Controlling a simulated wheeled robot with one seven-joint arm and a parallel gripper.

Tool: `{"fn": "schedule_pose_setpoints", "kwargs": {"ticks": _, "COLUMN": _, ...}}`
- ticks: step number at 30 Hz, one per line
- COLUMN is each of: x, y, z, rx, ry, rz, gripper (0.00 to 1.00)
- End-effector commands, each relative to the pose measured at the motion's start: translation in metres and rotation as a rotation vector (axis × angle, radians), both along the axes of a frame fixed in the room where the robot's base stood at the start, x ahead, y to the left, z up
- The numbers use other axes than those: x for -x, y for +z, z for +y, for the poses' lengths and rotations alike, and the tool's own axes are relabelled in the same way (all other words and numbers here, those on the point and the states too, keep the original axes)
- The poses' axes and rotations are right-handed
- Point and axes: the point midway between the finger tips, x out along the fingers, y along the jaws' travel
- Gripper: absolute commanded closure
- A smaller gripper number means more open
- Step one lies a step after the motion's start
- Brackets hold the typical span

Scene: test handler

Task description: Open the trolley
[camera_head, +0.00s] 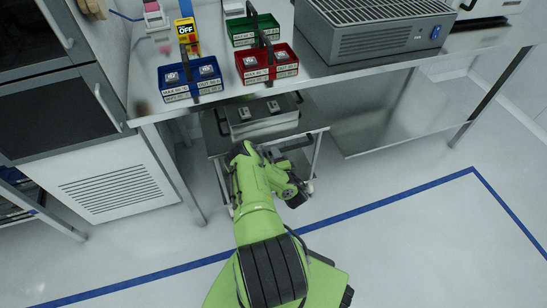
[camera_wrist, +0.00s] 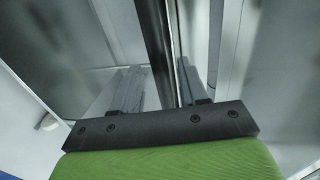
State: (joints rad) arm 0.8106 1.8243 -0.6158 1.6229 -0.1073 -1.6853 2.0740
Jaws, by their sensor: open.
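The trolley (camera_head: 218,146) stands under the metal table, partly hidden by my green arm. On its top is a grey metal box with dark handles (camera_head: 262,120) holding two small dark pieces. My arm reaches down over the trolley's front; its dark end is small in the head view, where the fingers cannot be made out. In the wrist view my gripper (camera_wrist: 158,78) is open, with two grey fingers apart. A dark upright bar (camera_wrist: 155,40) shows between or behind them. I cannot tell which part it is, or whether the fingers touch it.
Blue (camera_head: 190,92), red (camera_head: 268,76) and green (camera_head: 252,38) bins stand on the table (camera_head: 330,72) above, beside a grey vented machine (camera_head: 375,35). A cabinet (camera_head: 115,185) is at left and a table leg (camera_head: 490,95) at right. The floor (camera_head: 400,230) in front is clear.

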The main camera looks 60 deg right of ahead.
Motion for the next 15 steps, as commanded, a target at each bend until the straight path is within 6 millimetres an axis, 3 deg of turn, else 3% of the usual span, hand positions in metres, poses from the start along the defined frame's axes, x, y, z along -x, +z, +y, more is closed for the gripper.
{"fn": "schedule_pose_setpoints", "kwargs": {"ticks": 5, "x": -0.018, "y": -0.007, "z": -0.018, "rx": 0.001, "ry": 0.001, "rz": -0.001, "gripper": 0.57}}
{"fn": "schedule_pose_setpoints", "kwargs": {"ticks": 14, "x": -0.020, "y": -0.005, "z": -0.021, "rx": -0.001, "ry": -0.001, "rz": 0.001, "gripper": 0.57}}
{"fn": "schedule_pose_setpoints", "kwargs": {"ticks": 15, "x": -0.020, "y": -0.005, "z": -0.021, "rx": -0.001, "ry": -0.001, "rz": 0.001, "gripper": 0.63}}
